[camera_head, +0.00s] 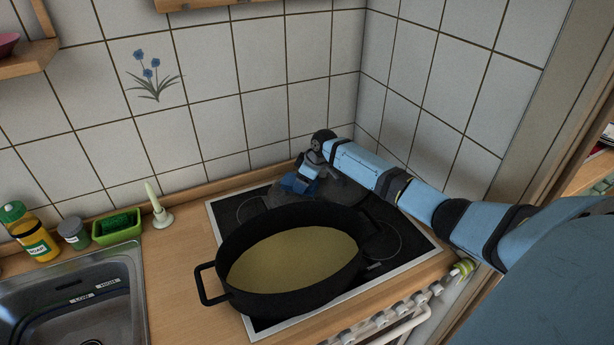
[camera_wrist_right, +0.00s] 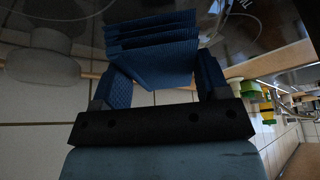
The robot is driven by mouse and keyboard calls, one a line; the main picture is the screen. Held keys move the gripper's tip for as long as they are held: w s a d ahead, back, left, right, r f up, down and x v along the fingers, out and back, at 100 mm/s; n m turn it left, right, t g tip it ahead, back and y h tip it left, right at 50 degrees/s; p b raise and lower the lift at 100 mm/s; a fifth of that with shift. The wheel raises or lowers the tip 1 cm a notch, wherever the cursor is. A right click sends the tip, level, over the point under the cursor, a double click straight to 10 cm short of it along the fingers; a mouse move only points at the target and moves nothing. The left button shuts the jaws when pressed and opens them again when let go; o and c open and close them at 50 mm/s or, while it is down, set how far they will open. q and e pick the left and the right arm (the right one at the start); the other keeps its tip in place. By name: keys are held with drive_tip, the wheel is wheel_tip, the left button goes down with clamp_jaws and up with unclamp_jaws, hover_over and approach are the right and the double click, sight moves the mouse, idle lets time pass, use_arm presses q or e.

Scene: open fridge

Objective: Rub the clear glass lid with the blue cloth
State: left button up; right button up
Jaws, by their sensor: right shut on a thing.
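The blue cloth (camera_head: 290,184) is at the back of the hob, behind the pot, held in my right gripper (camera_head: 304,176). In the right wrist view the folded cloth (camera_wrist_right: 150,42) sits between the two blue fingers of the right gripper (camera_wrist_right: 158,66), which is shut on it. A dark, greyish rounded patch, perhaps the clear glass lid (camera_head: 265,203), lies under and around the cloth on the hob. Its outline is hard to make out, and the pot hides its front. I cannot tell whether the cloth touches it. My left gripper is not in view.
A large black pot (camera_head: 228,238) with yellowish contents stands on the black hob (camera_head: 404,240), close in front of the cloth. Tiled walls (camera_head: 230,130) rise behind and to the right.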

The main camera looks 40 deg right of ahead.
drive_tip(key=shift+a+p, duration=0.45)
drive_tip(key=shift+a, duration=0.75)
drive_tip(key=shift+a+p, duration=0.5)
drive_tip(key=shift+a, duration=0.3)
drive_tip(key=shift+w+a+f+p, duration=0.15)
drive_tip(key=shift+a+p, duration=0.3)
drive_tip(key=shift+a, duration=0.6)
drive_tip(key=shift+d+r, duration=0.1)
drive_tip(key=shift+r, duration=2.95)
drive_tip(key=shift+r, duration=1.5)
